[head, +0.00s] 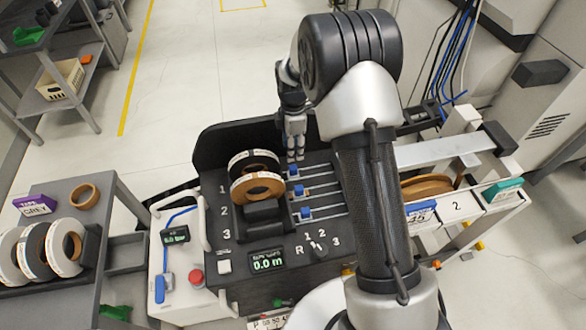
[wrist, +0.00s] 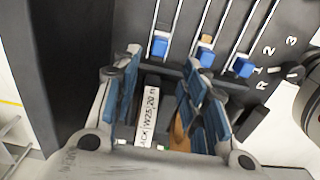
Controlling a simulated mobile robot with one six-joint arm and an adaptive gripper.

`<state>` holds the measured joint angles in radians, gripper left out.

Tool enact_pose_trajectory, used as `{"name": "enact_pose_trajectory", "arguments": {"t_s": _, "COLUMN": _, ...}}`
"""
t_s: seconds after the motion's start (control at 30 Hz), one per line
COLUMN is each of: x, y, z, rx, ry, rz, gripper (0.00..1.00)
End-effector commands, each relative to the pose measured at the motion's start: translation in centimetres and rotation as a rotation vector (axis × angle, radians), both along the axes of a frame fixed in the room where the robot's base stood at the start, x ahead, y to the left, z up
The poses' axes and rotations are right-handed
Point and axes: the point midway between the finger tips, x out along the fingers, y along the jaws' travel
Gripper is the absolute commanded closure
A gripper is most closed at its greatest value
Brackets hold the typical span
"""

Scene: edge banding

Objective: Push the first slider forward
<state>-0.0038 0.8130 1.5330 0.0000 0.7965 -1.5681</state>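Three sliders with blue knobs run in parallel slots on the dark machine panel. The first slider (head: 293,171) is the one beside the mark 1; it is the leftmost knob in the wrist view (wrist: 159,46). The second slider (head: 299,190) and third slider (head: 305,212) also show in the wrist view (wrist: 204,57). My gripper (head: 294,158) points down close to the first slider. In the wrist view its blue-padded fingers (wrist: 162,62) are apart with nothing held, and the first knob shows just beyond the tips. Contact with the knob cannot be told.
Banding rolls (head: 258,186) stand left of the sliders; a white label (wrist: 150,115) shows between the fingers, below them. A rotary knob (head: 319,249) and a display (head: 267,262) sit nearer the front. A cart with more rolls (head: 65,248) stands at left.

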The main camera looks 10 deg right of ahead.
Motion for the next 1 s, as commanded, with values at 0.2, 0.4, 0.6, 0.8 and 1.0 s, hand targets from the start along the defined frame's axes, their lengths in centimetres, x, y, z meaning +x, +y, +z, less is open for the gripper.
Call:
{"name": "enact_pose_trajectory", "arguments": {"t_s": 0.2, "x": -0.1, "y": 0.0, "z": -5.3, "rx": 0.0, "ry": 0.003, "rz": -0.001, "gripper": 0.6}}
{"name": "enact_pose_trajectory", "arguments": {"t_s": 0.4, "x": 0.0, "y": 0.0, "z": -8.8, "rx": 0.0, "ry": 0.0, "rz": -0.001, "gripper": 0.6}}
{"name": "enact_pose_trajectory", "arguments": {"t_s": 0.6, "x": 0.0, "y": 0.0, "z": -10.5, "rx": 0.0, "ry": -0.001, "rz": -0.001, "gripper": 0.6}}
{"name": "enact_pose_trajectory", "arguments": {"t_s": 0.8, "x": 0.0, "y": 0.0, "z": -10.8, "rx": 0.0, "ry": -0.002, "rz": -0.001, "gripper": 0.6}}
{"name": "enact_pose_trajectory", "arguments": {"t_s": 1.0, "x": 0.0, "y": 0.0, "z": -10.8, "rx": 0.0, "ry": -0.001, "rz": -0.001, "gripper": 0.64}}
